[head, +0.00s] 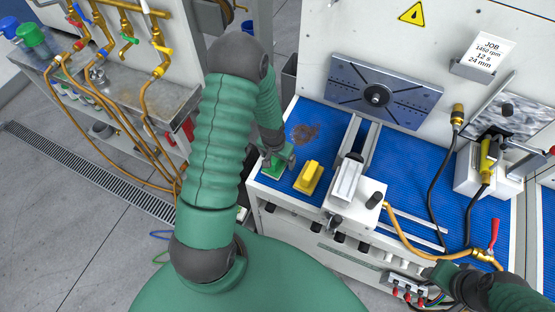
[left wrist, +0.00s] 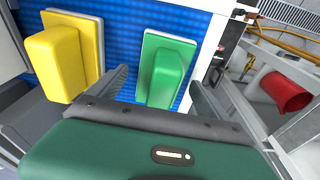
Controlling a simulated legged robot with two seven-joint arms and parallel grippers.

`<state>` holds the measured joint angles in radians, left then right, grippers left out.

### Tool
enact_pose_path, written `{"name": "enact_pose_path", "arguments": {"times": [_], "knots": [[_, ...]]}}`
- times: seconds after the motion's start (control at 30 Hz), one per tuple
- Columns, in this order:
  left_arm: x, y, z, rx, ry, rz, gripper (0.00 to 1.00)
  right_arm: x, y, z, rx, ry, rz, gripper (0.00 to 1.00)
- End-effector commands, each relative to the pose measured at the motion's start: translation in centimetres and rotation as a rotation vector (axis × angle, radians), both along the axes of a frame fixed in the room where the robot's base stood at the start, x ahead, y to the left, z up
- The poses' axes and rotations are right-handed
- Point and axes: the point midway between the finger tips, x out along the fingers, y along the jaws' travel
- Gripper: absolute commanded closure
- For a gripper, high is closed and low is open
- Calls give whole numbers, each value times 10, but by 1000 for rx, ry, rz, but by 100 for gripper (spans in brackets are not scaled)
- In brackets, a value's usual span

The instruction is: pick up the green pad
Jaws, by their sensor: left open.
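The green pad (head: 277,171) lies on the blue ribbed mat near the left end of the bench. In the left wrist view it shows as a green block handle on a pale-edged base (left wrist: 170,70). My left gripper (head: 276,157) is over it in the head view and hides part of it. In the left wrist view the open fingers (left wrist: 158,84) stand apart, one to each side of the green pad's near end; I cannot tell if they touch it. My right gripper (head: 436,273) is at the lower right, by the bench front, its fingers unclear.
A yellow pad (head: 309,177) sits close beside the green pad, also in the left wrist view (left wrist: 58,62). A white clamp fixture (head: 348,185) stands farther right on the blue mat (head: 405,165). A slotted plate (head: 385,92) is at the back. Hoses hang at right.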

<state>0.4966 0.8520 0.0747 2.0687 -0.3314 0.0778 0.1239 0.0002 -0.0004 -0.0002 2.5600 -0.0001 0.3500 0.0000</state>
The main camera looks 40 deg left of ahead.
Motion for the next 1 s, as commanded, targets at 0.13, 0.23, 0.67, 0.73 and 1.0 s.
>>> {"name": "enact_pose_path", "arguments": {"times": [0.13, 0.23, 0.67, 0.73, 1.0], "knots": [[3, 0, -7, 1, 0, 0, 11, 0, 0, 0, 0, 1, 1, 58], [3, 0, -7, 1, 0, 0, 11, 0, 0, 0, 0, 1, 1, 58], [2, 0, -7, 0, 0, -1, 65, 0, 0, 0, 0, 0, 0, 58], [2, 0, -7, 0, 0, 0, 74, 0, 0, 0, 0, 0, 0, 58], [2, 0, -6, 1, 0, 0, 81, 0, 0, 0, 0, 0, 0, 58]]}}
